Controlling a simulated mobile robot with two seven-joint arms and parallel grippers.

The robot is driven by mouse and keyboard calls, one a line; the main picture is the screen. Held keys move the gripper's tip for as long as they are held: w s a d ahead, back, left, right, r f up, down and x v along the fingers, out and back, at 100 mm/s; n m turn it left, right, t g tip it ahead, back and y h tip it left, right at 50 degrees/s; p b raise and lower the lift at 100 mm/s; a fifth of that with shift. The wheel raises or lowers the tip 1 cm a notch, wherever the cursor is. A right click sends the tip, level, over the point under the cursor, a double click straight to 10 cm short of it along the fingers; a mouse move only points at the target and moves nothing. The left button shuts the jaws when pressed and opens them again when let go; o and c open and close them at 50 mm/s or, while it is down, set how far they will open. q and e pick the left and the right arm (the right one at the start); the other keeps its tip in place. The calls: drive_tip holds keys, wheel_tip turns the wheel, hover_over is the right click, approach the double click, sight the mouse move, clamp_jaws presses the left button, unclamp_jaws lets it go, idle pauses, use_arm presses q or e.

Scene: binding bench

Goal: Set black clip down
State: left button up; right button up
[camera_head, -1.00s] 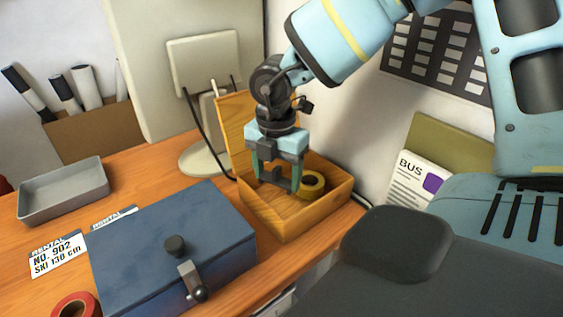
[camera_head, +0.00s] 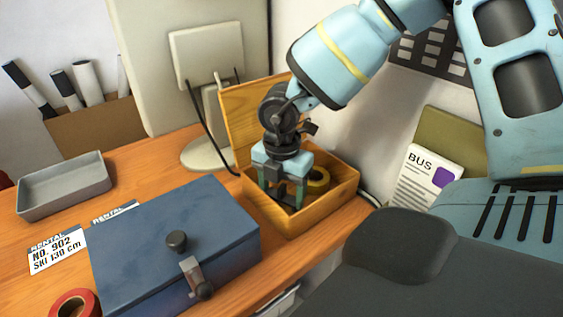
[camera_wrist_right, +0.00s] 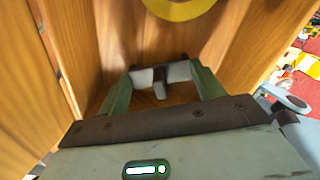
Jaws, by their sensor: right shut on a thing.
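My right gripper (camera_head: 282,203) reaches down into the open wooden box (camera_head: 325,213), fingers below its rim. In the right wrist view, my right gripper (camera_wrist_right: 161,76) is shut on a small dark piece, the black clip (camera_wrist_right: 160,88), held between the pale fingertip pads. The clip is close to the box floor; I cannot tell whether it touches. In the head view the clip is hard to make out among the fingers. My left gripper is not in view.
A yellow tape roll (camera_head: 318,179) lies in the box beside the gripper and shows in the wrist view (camera_wrist_right: 178,8). The box's raised lid (camera_head: 240,120) stands behind. A blue case (camera_head: 140,240) is left of the box, with a grey tray (camera_head: 62,188) further left.

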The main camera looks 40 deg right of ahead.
sight(282, 186)
drive_tip(key=shift+f, duration=0.3)
drive_tip(key=o, duration=1)
drive_tip(key=shift+r, duration=0.1)
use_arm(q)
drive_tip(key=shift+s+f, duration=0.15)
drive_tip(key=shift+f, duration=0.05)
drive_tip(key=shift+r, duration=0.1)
use_arm(e)
drive_tip(key=shift+r, duration=0.1)
drive_tip(key=shift+r, duration=0.3)
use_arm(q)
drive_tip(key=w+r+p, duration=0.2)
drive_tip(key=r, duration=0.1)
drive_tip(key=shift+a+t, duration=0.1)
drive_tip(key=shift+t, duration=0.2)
use_arm(e)
wheel_tip(282, 186, up, 12)
drive_tip(key=shift+f, duration=0.2)
